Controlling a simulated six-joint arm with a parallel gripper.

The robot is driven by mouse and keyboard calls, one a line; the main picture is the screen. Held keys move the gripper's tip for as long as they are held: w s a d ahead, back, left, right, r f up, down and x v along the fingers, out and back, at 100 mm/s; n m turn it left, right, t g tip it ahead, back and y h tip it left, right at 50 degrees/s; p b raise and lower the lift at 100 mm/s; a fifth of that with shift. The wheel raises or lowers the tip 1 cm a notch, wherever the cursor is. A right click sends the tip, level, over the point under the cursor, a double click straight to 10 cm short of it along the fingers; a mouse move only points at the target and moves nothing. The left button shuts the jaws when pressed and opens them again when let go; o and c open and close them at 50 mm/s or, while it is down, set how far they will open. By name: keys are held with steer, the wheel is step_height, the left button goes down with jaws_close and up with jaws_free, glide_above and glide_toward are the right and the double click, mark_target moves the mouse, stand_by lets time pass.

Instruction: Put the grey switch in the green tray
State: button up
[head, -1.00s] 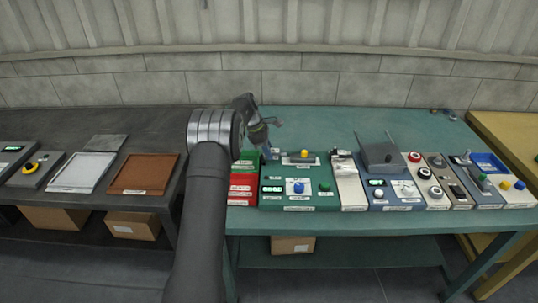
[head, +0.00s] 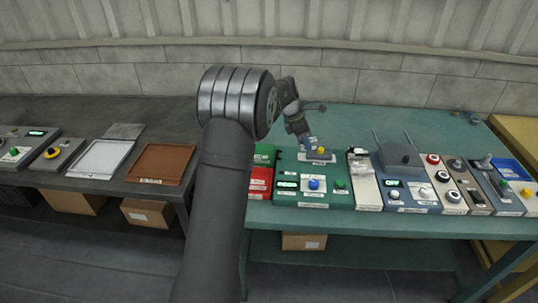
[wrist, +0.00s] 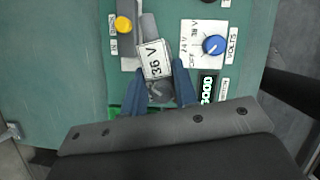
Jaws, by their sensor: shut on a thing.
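My gripper (wrist: 160,90) has its blue fingers closed around a grey piece (wrist: 159,93), which looks like the grey switch. A white "36 V" label (wrist: 154,62) lies against it, and a grey part (wrist: 149,27) extends beyond the label. In the head view my gripper (head: 306,142) is over the back of a green chassis, beside a yellow knob (head: 321,150). The held piece is too small to make out there. A bright green tray-like thing (head: 264,151) stands left of the chassis, behind a red one. Its inside is hidden partly by my arm.
The green chassis (head: 330,200) carries a blue knob (head: 314,184) and a green button. More chassis stand in a row to its right, and a blue tray (head: 512,169) is at far right. White (head: 98,160) and brown (head: 160,164) trays sit on the left table.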

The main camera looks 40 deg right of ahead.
steer(key=w+a+f+n+t, duration=0.1)
steer(key=w+a+f+n, duration=0.1)
steer(key=w, duration=0.3)
steer(key=w+a+f+n+t, duration=0.1)
steer(key=w+a+f+n, duration=0.2)
steer(key=w+n, duration=0.2)
steer(key=w+a+f+n+t, duration=0.2)
steer(key=w+a+f+n, duration=0.1)
steer(key=w, duration=0.3)
steer(key=shift+w+a+f, duration=0.15)
steer(key=shift+a+f, duration=0.1)
steer(key=shift+a, duration=0.1)
steer(key=shift+f, duration=2.05)
steer(key=shift+f, duration=0.15)
steer(key=o, duration=1)
